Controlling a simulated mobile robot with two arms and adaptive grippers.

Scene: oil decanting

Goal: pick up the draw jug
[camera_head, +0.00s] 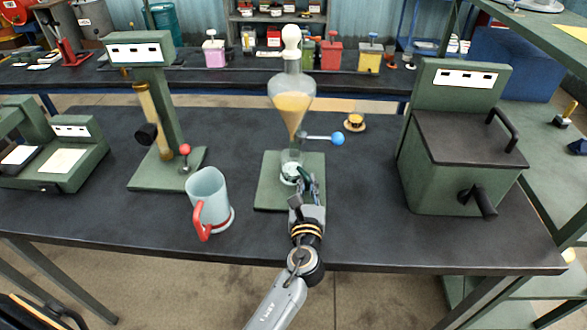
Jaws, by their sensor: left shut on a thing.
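A small clear glass jug (290,160), which fits the draw jug, stands upright under the tip of a glass funnel (292,100) holding tan liquid. It is over the green base plate (273,190) of the funnel stand. My left gripper (305,183) reaches in from the front and is shut on the right front side of this jug. The fingers partly hide the jug, and I cannot tell whether its bottom touches the base. My right gripper is not in view.
A blue valve knob (337,139) sticks out right of the funnel, close above the gripper. A pale blue jug with a red handle (209,196) stands to the left. A green box machine (460,150) stands right. The table (350,220) between is clear.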

